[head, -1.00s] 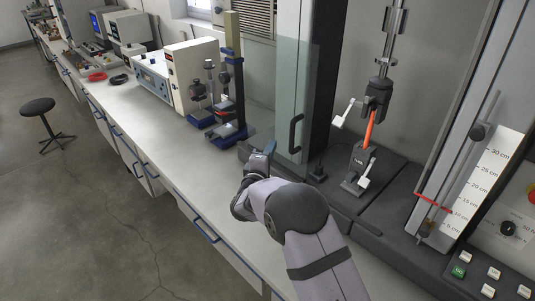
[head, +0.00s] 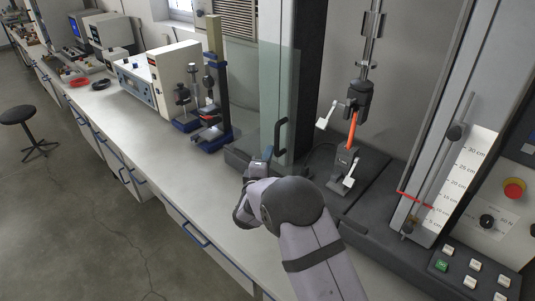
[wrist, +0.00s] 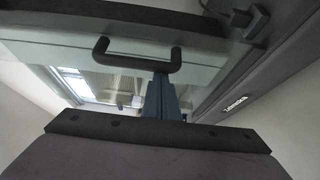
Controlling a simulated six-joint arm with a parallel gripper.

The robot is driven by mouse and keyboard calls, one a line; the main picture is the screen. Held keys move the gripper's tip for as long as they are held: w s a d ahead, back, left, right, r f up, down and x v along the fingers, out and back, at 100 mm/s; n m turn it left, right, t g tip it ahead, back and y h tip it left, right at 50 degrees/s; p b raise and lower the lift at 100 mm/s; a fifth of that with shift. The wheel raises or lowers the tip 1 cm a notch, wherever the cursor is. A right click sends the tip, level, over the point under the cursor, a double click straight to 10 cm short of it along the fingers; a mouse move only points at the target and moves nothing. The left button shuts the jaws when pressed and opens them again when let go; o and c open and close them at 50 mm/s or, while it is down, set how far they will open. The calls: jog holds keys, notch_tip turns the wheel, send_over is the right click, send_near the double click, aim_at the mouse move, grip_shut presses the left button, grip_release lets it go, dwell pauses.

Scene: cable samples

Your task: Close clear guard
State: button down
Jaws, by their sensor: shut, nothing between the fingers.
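The clear guard (head: 269,85) is a see-through panel standing swung out at the left side of the test machine. Its dark bar handle (head: 281,137) is upright in the head view. In the wrist view the handle (wrist: 130,60) crosses above my fingers, on the guard's pale pane (wrist: 60,55). My gripper (head: 268,154) is shut and empty, with blue fingers just left of the handle's lower end. In the wrist view my gripper's fingertips (wrist: 161,78) meet the right part of the handle in the picture; I cannot tell whether they touch it.
The machine's grips hold an orange sample (head: 352,127) upright, with white levers at both grips. A red marker (head: 415,200) crosses the scale at right. A blue-based stand (head: 212,135) is left of the guard. The bench front (head: 185,185) is clear.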

jog(key=s+d+p, duration=0.9)
jog(key=s+d, duration=1.1)
jog(key=shift+s+d+p, duration=0.15)
jog(key=shift+d+p, duration=0.05)
jog(key=shift+p, duration=0.2)
jog(key=shift+f, duration=0.1)
notch_tip(320, 180, up, 10)
jog(key=p, duration=0.6)
jog(key=shift+a+r, duration=0.15)
jog(key=shift+r, duration=0.1)
jog(key=shift+f, duration=0.2)
